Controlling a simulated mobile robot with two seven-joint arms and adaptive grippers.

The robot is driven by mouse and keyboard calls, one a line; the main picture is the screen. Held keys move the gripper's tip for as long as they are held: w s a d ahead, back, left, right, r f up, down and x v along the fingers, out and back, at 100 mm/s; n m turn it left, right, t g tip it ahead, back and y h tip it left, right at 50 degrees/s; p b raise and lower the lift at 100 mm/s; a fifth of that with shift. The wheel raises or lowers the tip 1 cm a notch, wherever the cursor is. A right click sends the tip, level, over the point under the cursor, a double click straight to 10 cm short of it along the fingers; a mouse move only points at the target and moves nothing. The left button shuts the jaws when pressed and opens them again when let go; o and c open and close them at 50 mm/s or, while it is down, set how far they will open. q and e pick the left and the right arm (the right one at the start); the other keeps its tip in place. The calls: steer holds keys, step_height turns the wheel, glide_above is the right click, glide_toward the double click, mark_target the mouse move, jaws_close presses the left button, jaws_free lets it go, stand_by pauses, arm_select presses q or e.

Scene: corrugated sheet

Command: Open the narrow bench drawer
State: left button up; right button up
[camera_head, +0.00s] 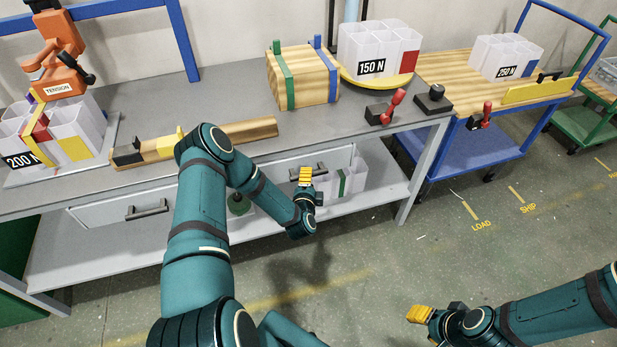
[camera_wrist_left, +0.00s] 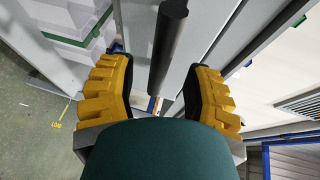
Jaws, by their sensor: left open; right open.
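The narrow bench drawer (camera_head: 338,158) is under the right part of the grey workbench and looks closed, though my left arm covers part of its front. Its dark bar handle (camera_head: 318,167) is partly hidden by my left gripper (camera_head: 305,177). In the left wrist view the handle (camera_wrist_left: 168,45) runs into the gap between the yellow fingers of my left gripper (camera_wrist_left: 160,98). The fingers are apart on both sides of the bar, and I see no clear contact. My right gripper (camera_head: 420,314) is empty and open over the floor at the lower right.
A wider drawer (camera_head: 95,212) with its own handle (camera_head: 146,210) is to the left. Translucent bins (camera_head: 353,178) stand on the shelf below. A strapped wooden box (camera_head: 303,82) and red-handled clamp (camera_head: 385,108) are on the bench. A blue cart (camera_head: 460,155) stands right; the front floor is clear.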

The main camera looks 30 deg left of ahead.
arm_select(q)
steer(key=shift+x, duration=1.5)
jaws_close()
steer(key=shift+d, duration=0.2)
